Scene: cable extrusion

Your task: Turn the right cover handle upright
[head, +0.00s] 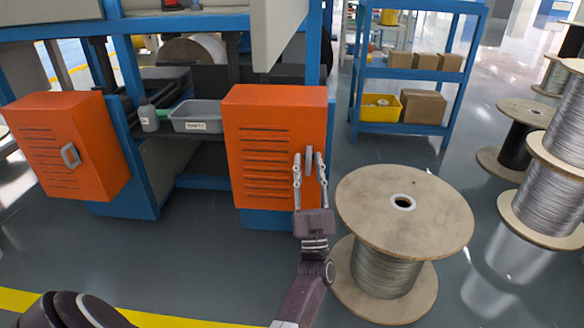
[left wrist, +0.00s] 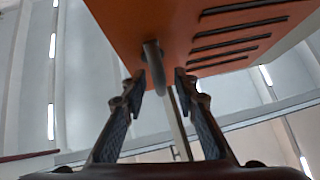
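The right orange cover (head: 268,105) is on the front of the machine, with dark slots on its face. Its grey handle (head: 309,158) is near the cover's right edge and looks roughly vertical in the head view. My left gripper (head: 309,162) is open, with one finger on each side of the handle. In the left wrist view the handle (left wrist: 154,66) stands between the spread fingertips (left wrist: 160,84), and a gap shows on its right side. Firm contact cannot be seen. My right gripper is not in view.
A large wooden spool (head: 405,210) stands just right of my left gripper. A second orange cover (head: 65,140) with a handle is at the left. Blue shelving (head: 412,73) is behind.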

